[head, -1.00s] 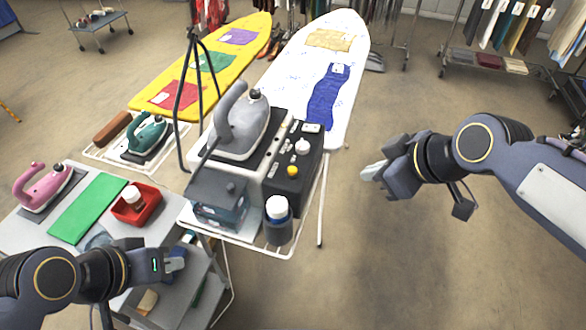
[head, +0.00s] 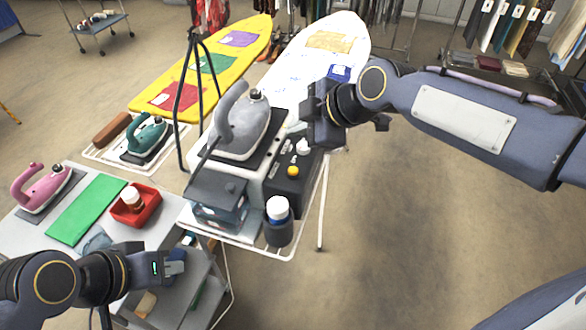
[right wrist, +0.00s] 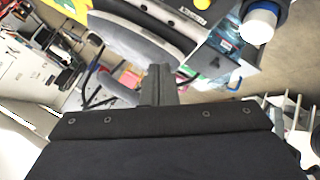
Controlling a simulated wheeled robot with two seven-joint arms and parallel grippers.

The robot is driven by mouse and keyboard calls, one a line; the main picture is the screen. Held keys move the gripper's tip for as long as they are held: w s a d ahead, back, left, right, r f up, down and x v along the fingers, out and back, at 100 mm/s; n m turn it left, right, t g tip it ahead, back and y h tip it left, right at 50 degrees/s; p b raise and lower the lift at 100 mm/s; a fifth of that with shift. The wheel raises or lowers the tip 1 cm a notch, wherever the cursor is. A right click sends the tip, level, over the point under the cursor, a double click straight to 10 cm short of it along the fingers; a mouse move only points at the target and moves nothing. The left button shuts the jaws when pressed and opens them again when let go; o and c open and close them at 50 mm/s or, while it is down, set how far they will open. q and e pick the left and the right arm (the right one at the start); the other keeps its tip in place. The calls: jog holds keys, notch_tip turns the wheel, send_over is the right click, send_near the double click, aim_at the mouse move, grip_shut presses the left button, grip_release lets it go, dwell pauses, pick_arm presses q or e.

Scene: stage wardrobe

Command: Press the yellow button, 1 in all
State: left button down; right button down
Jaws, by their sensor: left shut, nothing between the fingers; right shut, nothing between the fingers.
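The yellow button (head: 293,171) sits on the near end of a dark control box (head: 283,188), beside the large grey iron. It shows at the top edge of the right wrist view (right wrist: 202,4). My right gripper (head: 304,122) is shut and empty over the far end of the box, beyond the yellow button and apart from it. In the right wrist view its closed fingers (right wrist: 158,78) point toward the iron's side. My left gripper (head: 176,263) is shut and empty over the grey cart at the lower left.
A white knob (head: 302,147) is on the box beyond the button. The grey iron (head: 241,125) stands left of the box. A white-capped bottle (head: 277,208) stands at its near end. A red tray (head: 137,206) is on the cart. Floor to the right is open.

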jog(key=b, duration=0.5)
send_over(298, 174)
notch_tip(298, 174, down, 7)
jog(key=shift+f, duration=0.15)
jog(key=shift+f+b, duration=0.45)
jog(key=shift+b, duration=0.1)
jog(key=shift+f, duration=0.1)
dwell(1.1)
jog(key=shift+f+b, duration=0.3)
jog(key=shift+b, duration=0.3)
jog(key=shift+f+b, duration=0.5)
jog(key=shift+b, duration=0.05)
dwell(0.4)
jog(key=shift+r, duration=0.15)
jog(key=shift+r+p, duration=0.5)
jog(key=shift+r, duration=0.25)
